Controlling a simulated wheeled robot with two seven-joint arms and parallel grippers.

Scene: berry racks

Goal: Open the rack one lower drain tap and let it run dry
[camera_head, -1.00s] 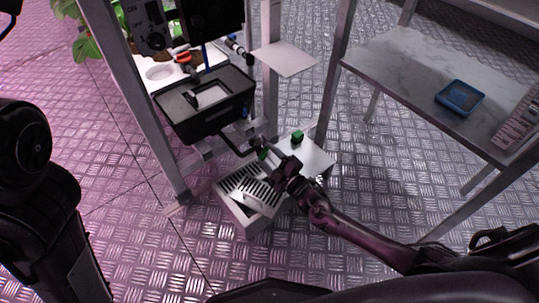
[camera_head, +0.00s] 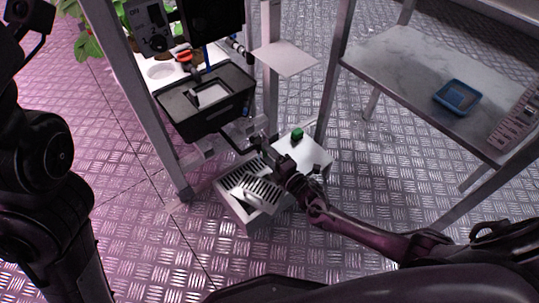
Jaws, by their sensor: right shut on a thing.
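The rack's black tank (camera_head: 205,122) hangs low on the metal frame. A dark drain pipe (camera_head: 232,145) runs from its underside toward the lower tap. My right gripper (camera_head: 264,155) is shut at the end of this pipe, on what appears to be the lower tap's handle. The gripper covers most of the tap, so its angle is hidden. Below is a slotted drain box (camera_head: 232,197); I cannot make out any water running. My left arm stands at the left edge, its gripper not clearly visible.
An upper tap with a red-orange handle (camera_head: 183,57) sits above the tank. A bench (camera_head: 400,75) with a blue tray (camera_head: 457,97) is at right. The floor in front is clear.

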